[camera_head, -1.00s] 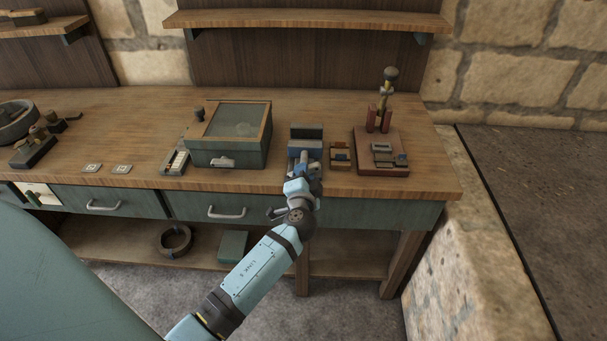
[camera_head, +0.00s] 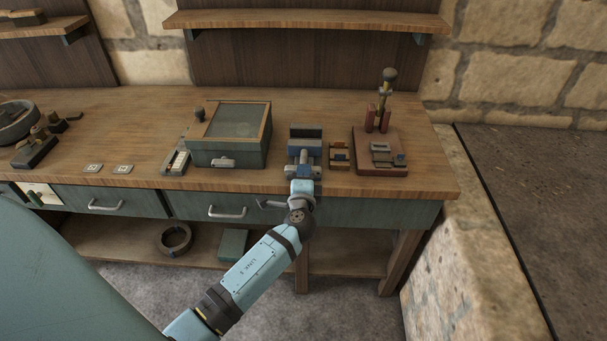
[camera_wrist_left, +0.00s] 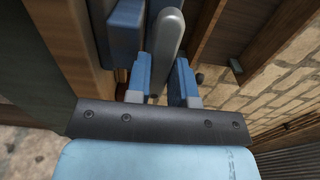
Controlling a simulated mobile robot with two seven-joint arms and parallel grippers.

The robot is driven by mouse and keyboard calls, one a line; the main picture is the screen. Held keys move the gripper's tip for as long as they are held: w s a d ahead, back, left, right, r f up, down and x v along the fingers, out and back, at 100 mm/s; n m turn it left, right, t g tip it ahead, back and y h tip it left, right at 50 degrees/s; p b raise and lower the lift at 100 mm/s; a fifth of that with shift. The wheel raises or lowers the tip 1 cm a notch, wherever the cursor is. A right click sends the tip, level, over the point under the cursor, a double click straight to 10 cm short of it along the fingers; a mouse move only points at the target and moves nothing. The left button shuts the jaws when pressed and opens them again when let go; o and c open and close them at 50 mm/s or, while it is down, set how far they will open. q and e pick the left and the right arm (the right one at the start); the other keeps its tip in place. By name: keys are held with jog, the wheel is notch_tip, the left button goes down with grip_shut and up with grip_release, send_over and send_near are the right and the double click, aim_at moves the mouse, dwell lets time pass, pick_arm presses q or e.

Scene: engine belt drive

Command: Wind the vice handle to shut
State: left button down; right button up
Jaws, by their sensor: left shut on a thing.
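The blue-and-grey vice (camera_head: 306,132) stands at the bench's front edge, right of the glass-lidded green box. My left arm comes up from below, and its gripper (camera_head: 303,168) is in front of the vice. In the left wrist view, a grey round-ended bar, the vice handle (camera_wrist_left: 168,38), runs between the two blue fingers of my left gripper (camera_wrist_left: 160,78), which is shut on it. A blue block (camera_wrist_left: 125,28), seemingly part of the vice, is beside the left finger. The jaw gap is too small to judge. My right gripper is not in view.
The green box (camera_head: 228,154) is left of the vice. A small wooden holder (camera_head: 339,156) and a red-brown base (camera_head: 381,168) with an upright lever are close on its right. Drawers with handles (camera_head: 226,212) lie below the bench top. Two small tags lie farther left.

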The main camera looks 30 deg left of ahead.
pick_arm(q)
jog(key=shift+d+f, duration=0.15)
jog(key=shift+f, duration=0.1)
jog(key=c, duration=1.1)
grip_release()
jog(key=shift+o, duration=0.5)
jog(key=shift+r, duration=0.15)
jog(key=shift+s, duration=0.15)
jog(key=b+v, duration=0.2)
jog(key=v, duration=1.1)
jog(key=shift+s, duration=0.3)
jog(key=shift+d, duration=0.15)
